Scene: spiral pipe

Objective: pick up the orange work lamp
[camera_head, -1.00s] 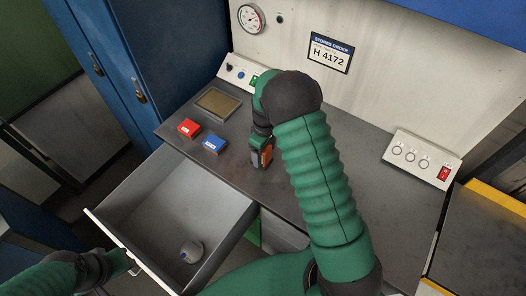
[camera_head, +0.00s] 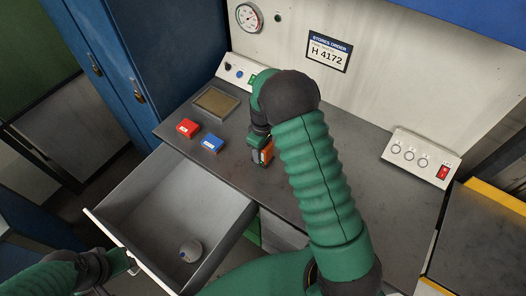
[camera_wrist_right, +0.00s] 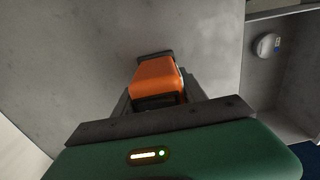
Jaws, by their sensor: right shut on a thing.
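The orange work lamp (camera_head: 267,152) is on the grey worktop, partly hidden by my right arm in the head view. In the right wrist view the lamp (camera_wrist_right: 157,80) shows as an orange block with a dark end, between my right gripper's fingers. My right gripper (camera_head: 260,155) is shut on the lamp at the worktop; whether the lamp touches the surface I cannot tell. My left arm comes in at the lower left, with its hand at the open drawer's front handle; its fingers are too unclear to read.
An open drawer (camera_head: 140,197) juts out at the lower left with a round grey-white item (camera_head: 191,251) inside. A red box (camera_head: 188,128), a blue box (camera_head: 212,143) and a tray (camera_head: 215,102) are on the worktop (camera_head: 375,195). A switch panel (camera_head: 420,158) stands at right.

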